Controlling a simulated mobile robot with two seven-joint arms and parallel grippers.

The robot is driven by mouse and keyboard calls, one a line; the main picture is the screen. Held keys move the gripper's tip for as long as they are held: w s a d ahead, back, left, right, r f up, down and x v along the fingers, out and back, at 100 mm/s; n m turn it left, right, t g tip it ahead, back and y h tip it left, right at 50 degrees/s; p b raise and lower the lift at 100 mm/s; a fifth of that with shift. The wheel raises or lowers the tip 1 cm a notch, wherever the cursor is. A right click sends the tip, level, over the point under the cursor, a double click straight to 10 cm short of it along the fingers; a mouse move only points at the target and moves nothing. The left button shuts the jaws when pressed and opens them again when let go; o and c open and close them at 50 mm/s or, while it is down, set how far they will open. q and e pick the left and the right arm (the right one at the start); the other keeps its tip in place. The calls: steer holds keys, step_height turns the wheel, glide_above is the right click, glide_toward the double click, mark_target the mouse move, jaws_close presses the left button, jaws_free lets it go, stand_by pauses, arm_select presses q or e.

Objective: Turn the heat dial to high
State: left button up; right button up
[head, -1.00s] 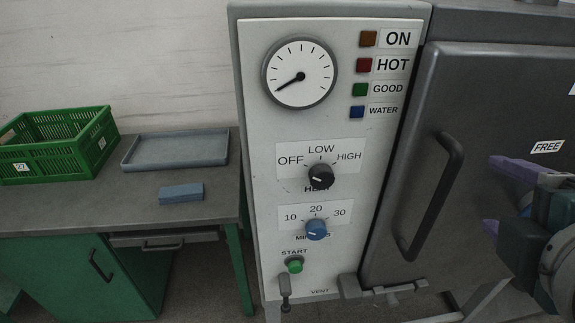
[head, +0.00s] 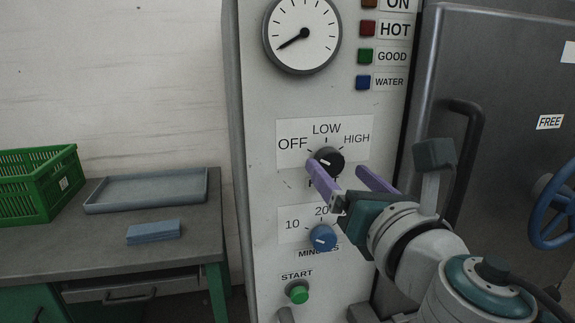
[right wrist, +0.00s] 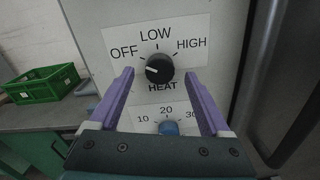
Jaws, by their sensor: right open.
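The heat dial (head: 329,160) is a round black knob on the pale control panel, under the words OFF, LOW and HIGH. In the right wrist view the dial (right wrist: 159,69) shows whole, its white mark pointing left, on the OFF side. My right gripper (head: 338,169) is open in front of the panel, its purple fingers pointing at the dial. In the right wrist view the fingers (right wrist: 158,75) stand left and right of the dial, with nothing between them gripped; whether they reach its depth I cannot tell. My left gripper is out of view.
Below the heat dial are a blue minutes dial (head: 322,237) and a green start button (head: 298,292). A gauge (head: 302,33) and coloured lamps are above. A dark door with a bar handle (head: 462,150) and blue wheel (head: 556,205) is right. A bench (head: 60,245) stands left.

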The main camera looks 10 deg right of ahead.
mark_target(332, 164)
steer(key=shift+w, duration=1.6)
steer(key=shift+c, duration=0.2)
jaws_close()
